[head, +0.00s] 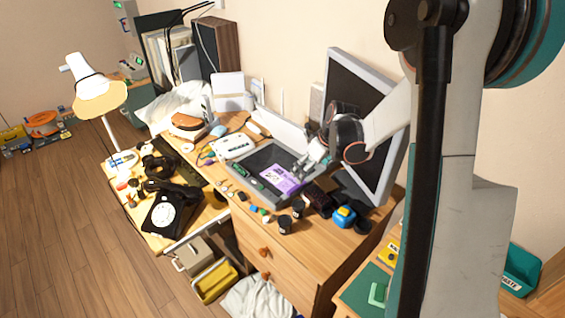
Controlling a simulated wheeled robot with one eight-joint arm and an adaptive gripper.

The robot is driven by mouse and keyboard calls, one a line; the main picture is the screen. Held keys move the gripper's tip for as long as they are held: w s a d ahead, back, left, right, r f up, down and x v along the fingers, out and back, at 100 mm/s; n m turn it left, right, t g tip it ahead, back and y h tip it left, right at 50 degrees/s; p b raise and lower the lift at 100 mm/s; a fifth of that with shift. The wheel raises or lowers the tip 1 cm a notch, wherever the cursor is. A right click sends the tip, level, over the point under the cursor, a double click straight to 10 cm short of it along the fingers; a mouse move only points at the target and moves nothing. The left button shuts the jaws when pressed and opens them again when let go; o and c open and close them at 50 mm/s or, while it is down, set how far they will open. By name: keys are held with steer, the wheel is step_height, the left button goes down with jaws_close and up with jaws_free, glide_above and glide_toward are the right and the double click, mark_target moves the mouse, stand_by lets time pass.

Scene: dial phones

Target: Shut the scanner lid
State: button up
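The scanner (248,166) is a grey flatbed with a dark bed, sitting on the wooden desk top. A purple sheet or booklet (282,180) lies on the right part of its bed. A pale upright panel (281,128) along the scanner's back edge looks like its lid, standing raised. My gripper (311,165) is above the right end of the scanner, beside the panel's right end and in front of the monitor. Its fingers are small and blend into the grey behind them, so I cannot tell whether they touch the lid or how far apart they are.
A large monitor (364,110) leans just behind my arm. Small jars (285,225) and a blue-yellow item (344,215) stand near the desk's front right. A white device (233,146) adjoins the scanner's left.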

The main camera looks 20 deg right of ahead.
steer(key=shift+r, duration=0.1)
steer(key=c, duration=0.4)
steer(key=w+d+r+m+p, duration=0.1)
steer(key=w+r+m+p, duration=0.1)
steer(key=r+m+p, duration=0.1)
steer(key=w+d+r+m+p, duration=0.1)
steer(key=w+r+p, duration=0.1)
steer(key=shift+w+d+r+g+h, duration=0.1)
steer(key=shift+d+r+g+h, duration=0.15)
steer(key=shift+d+g+h, duration=0.15)
jaws_close()
steer(key=w+d+r+m+g+h+p, duration=0.1)
steer(key=w+d+r+m+p, duration=0.2)
steer(key=w+r+m+p, duration=0.35)
steer(key=w+d+r+m+g+h+p, duration=0.1)
steer(key=w+d+r+m+h+p, duration=0.2)
steer(key=r+m+p, duration=0.45)
step_height(320, 180, down, 10)
steer(key=y+b, duration=0.1)
steer(key=b, duration=0.1)
steer(key=shift+a+m, duration=0.3)
steer(key=shift+a, duration=0.05)
